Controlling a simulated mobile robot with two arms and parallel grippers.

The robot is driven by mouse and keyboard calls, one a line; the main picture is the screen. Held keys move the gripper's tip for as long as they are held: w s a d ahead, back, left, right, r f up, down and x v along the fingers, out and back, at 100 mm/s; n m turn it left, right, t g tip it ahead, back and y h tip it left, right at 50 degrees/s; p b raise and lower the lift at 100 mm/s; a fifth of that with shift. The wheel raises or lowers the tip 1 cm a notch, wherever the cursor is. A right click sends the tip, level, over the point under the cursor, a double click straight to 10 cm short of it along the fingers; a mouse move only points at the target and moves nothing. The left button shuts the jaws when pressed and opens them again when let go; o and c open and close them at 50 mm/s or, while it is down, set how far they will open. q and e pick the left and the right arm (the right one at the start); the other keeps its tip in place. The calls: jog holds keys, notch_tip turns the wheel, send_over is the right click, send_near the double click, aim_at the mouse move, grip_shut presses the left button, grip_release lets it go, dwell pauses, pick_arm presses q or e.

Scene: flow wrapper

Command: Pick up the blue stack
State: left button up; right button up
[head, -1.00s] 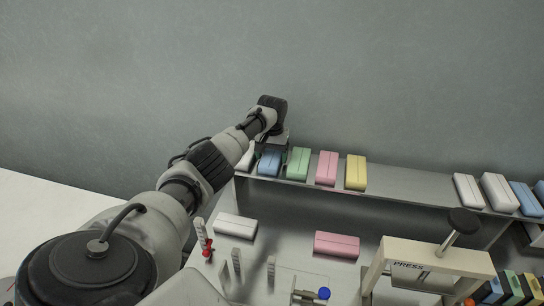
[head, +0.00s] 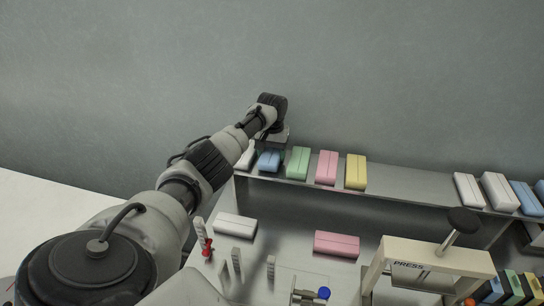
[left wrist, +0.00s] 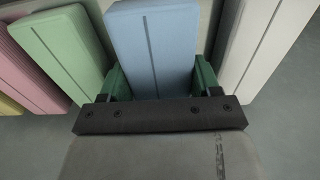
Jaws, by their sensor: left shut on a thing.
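The blue stack (head: 269,161) is a pale blue block with a groove along its top, at the left end of the raised metal shelf (head: 408,184). My left gripper (head: 272,142) is over it and shut on it. In the left wrist view, the green fingers of the gripper (left wrist: 161,82) press on both sides of the blue stack (left wrist: 152,42). I cannot tell whether its underside touches the shelf. My right gripper is not in view.
A green stack (head: 298,163) and a white stack (head: 246,156) stand close on either side. Pink (head: 327,168) and yellow (head: 356,172) stacks follow to the right. A press (head: 432,256) stands at the lower right. More stacks sit at the far right.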

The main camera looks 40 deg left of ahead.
aim_at(272, 151)
pick_arm(q)
notch_tip(272, 151, up, 3)
jog(key=shift+r+b, duration=0.1)
jog(key=shift+b, duration=0.25)
jog(key=w+d+r+b, duration=0.2)
jog(key=d+r, duration=0.4)
jog(key=d, duration=0.5)
jog(key=shift+w+r, duration=0.3)
jog(key=shift+w, duration=0.35)
jog(key=shift+d, duration=0.1)
jog(key=shift+f, duration=0.1)
